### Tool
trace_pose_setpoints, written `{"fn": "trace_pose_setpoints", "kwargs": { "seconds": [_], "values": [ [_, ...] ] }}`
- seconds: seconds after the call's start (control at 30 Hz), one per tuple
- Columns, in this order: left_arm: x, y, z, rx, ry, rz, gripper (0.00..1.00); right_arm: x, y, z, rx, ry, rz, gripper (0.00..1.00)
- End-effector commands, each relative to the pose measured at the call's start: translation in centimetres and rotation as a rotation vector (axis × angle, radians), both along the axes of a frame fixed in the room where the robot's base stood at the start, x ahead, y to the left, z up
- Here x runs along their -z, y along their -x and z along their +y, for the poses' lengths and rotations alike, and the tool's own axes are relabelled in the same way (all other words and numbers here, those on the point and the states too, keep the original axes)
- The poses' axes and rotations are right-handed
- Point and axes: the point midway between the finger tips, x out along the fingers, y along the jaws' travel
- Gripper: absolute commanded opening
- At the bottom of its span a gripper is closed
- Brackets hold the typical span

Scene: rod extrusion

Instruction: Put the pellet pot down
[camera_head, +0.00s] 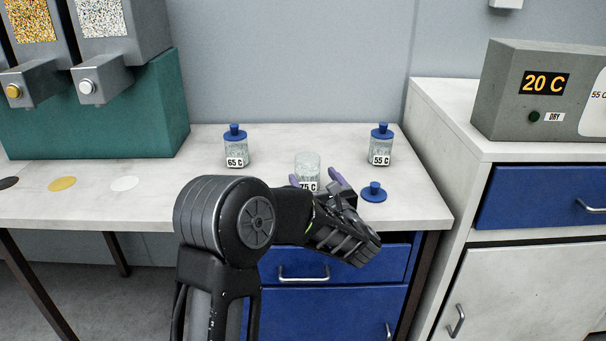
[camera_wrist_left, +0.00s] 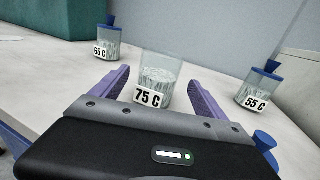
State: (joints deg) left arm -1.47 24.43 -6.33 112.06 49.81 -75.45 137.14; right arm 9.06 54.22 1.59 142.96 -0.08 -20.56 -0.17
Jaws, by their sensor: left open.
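The open glass pot labelled 75 C (camera_head: 307,165) stands upright on the white table, with pale pellets in its lower part. In the left wrist view the same pot (camera_wrist_left: 160,75) sits between two purple fingers, with a gap on each side. My left gripper (camera_head: 318,182) is open around the pot; it also shows in the left wrist view (camera_wrist_left: 158,88). The arm hides part of the gripper in the head view. A loose blue lid (camera_head: 374,192) lies on the table to the right of the gripper. My right gripper is not in view.
Lidded pots marked 65 C (camera_head: 236,148) and 55 C (camera_head: 381,146) stand behind on either side. Dispensers (camera_head: 98,85) are at the left above coloured discs (camera_head: 62,184). A grey dryer reading 20 C (camera_head: 540,90) sits on the right cabinet. The table's left-middle is clear.

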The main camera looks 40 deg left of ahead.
Motion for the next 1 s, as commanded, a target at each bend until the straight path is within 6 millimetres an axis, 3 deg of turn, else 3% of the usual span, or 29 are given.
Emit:
{"fn": "trace_pose_setpoints", "kwargs": {
  "seconds": [0.3, 0.6, 1.0],
  "values": [
    [0.0, -0.1, 0.0, 0.001, 0.0, 0.002, 0.84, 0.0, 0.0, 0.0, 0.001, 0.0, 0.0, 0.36],
    [0.0, -1.5, 2.1, 0.001, -0.001, 0.002, 0.84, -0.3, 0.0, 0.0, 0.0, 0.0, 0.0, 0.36],
    [0.0, -1.9, 2.8, 0.0, 0.0, 0.002, 0.84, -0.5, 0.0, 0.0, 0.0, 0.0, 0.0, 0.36]
  ]
}}
